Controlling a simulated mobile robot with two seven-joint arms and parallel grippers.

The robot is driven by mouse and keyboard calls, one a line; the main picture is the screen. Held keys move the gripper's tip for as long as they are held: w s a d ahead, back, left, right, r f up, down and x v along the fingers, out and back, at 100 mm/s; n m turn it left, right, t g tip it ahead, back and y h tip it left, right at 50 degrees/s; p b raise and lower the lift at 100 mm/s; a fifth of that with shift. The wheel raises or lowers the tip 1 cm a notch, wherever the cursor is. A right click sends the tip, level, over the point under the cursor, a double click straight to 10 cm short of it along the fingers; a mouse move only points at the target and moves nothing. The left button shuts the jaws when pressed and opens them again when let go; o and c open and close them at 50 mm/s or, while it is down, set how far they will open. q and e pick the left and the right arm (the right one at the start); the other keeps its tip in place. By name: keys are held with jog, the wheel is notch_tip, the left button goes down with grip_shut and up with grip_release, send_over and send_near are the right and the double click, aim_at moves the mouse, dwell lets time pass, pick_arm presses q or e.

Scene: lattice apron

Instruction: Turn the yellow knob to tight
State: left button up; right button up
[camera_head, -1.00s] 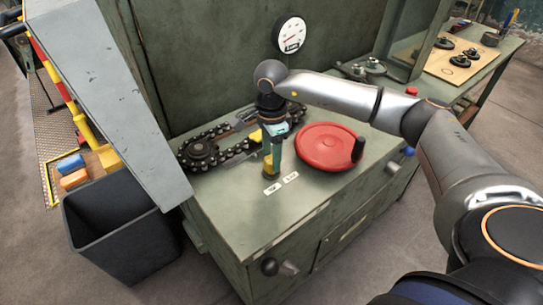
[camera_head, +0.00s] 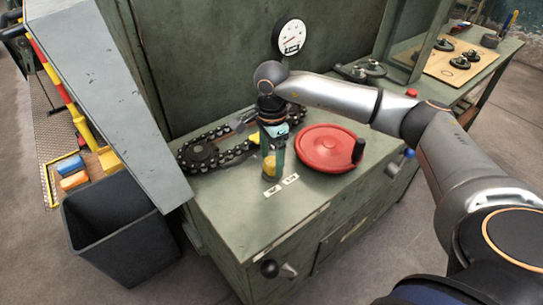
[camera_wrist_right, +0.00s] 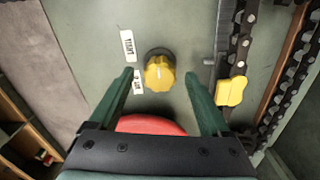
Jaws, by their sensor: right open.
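The yellow knob (camera_head: 269,166) stands on the green cabinet top, partly hidden by my right gripper in the head view. In the right wrist view the knob (camera_wrist_right: 159,73) shows whole, with a short pale mark on its top. A label reading TIGHT (camera_wrist_right: 128,45) and a second label (camera_wrist_right: 138,82), too small to read surely, lie left of it. My right gripper (camera_head: 273,160) points down over the knob. Its two green fingers (camera_wrist_right: 158,80) are open, one to each side of the knob with gaps showing. My left gripper is out of view.
A red handwheel (camera_head: 326,148) with a black handle sits close right of the knob. A black chain (camera_head: 203,152) with a yellow piece (camera_wrist_right: 231,91) lies on the other side. A gauge (camera_head: 289,37) is on the panel behind. The cabinet top's front is clear.

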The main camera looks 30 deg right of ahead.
aim_at(272, 161)
notch_tip(272, 161, up, 13)
jog(key=shift+f, duration=0.2)
dwell(0.3)
dwell(0.5)
